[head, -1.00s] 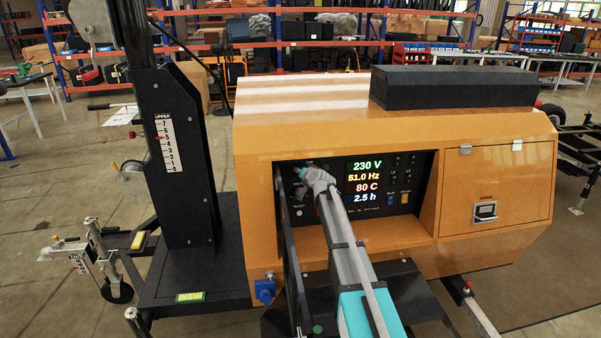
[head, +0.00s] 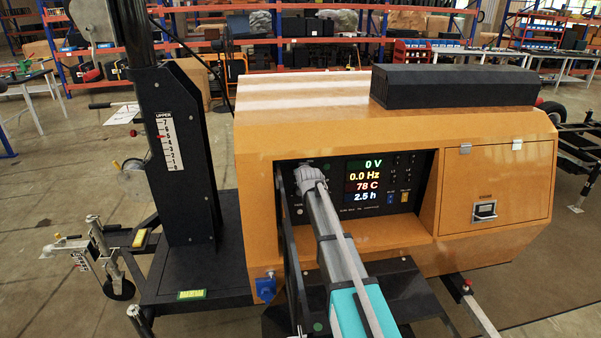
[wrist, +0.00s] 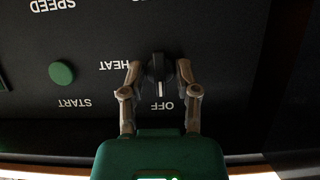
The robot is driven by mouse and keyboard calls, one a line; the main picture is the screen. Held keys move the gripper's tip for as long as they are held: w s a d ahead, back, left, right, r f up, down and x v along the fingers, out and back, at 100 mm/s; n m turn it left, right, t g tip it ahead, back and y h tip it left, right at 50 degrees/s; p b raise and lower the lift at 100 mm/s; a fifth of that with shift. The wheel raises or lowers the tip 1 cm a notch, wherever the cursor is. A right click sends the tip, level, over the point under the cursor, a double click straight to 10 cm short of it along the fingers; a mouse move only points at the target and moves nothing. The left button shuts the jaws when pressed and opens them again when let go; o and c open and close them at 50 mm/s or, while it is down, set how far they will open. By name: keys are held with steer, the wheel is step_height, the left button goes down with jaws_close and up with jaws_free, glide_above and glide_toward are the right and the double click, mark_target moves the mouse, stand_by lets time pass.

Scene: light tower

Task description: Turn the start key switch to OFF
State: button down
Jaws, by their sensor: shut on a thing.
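The start key switch (wrist: 159,72) is a dark round knob with a white pointer line, on the black control panel in the wrist view. Its pointer line is at the OFF label, which appears upside down. HEAT and START labels are beside it. My gripper (wrist: 158,70) has one finger on each side of the knob and is shut on it. In the head view my gripper (head: 308,180) is at the left part of the panel (head: 425,200) and hides the switch. The panel display (head: 365,180) reads 0 V, 0.0 Hz, 78 C and 2.5 h.
A green round button (wrist: 61,73) is left of the switch in the wrist view. The orange cabinet (head: 330,105) surrounds the recessed panel. A black mast (head: 180,160) stands to its left. A closed side door (head: 497,185) is on the right.

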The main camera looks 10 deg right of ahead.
stand_by(0.4)
steer(key=c, duration=0.7)
jaws_free()
steer(key=s+f+g, duration=0.3)
steer(key=s+g, duration=0.1)
steer(key=s, duration=1.1)
steer(key=s+f+g, duration=0.4)
steer(key=s+g, duration=0.1)
steer(key=s, duration=1)
steer(key=s+f+g, duration=0.4)
steer(key=s, duration=1.1)
steer(key=shift+s+f+g, duration=0.25)
steer(key=shift+s+g, duration=0.05)
steer(key=shift+s, duration=0.05)
